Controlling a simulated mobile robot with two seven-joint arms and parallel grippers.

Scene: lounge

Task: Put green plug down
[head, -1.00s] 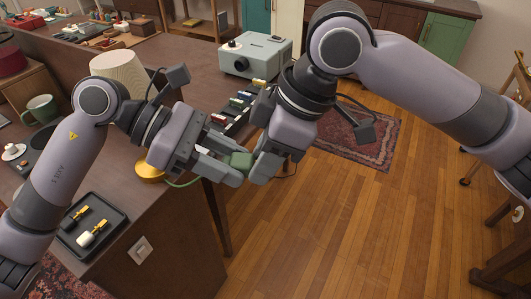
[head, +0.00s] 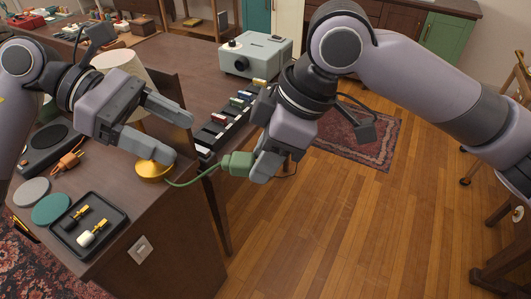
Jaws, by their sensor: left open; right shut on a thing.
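The green plug (head: 237,163) is held in my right gripper (head: 255,166), in the air past the right edge of the brown table (head: 160,215). Its thin green cord runs left to the gold base (head: 152,171) of a lamp with a cream shade (head: 119,66). My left gripper (head: 178,137) is open and empty, left of the plug and apart from it, in front of the lamp. My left gripper hides the middle of the lamp.
A black strip with coloured pieces (head: 207,140) lies along the table's right side, near a grey projector (head: 256,56). A black tray (head: 118,222) holds two gold-ended items. Teal (head: 50,209) and grey discs (head: 31,192) and an orange plug (head: 67,161) lie at left.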

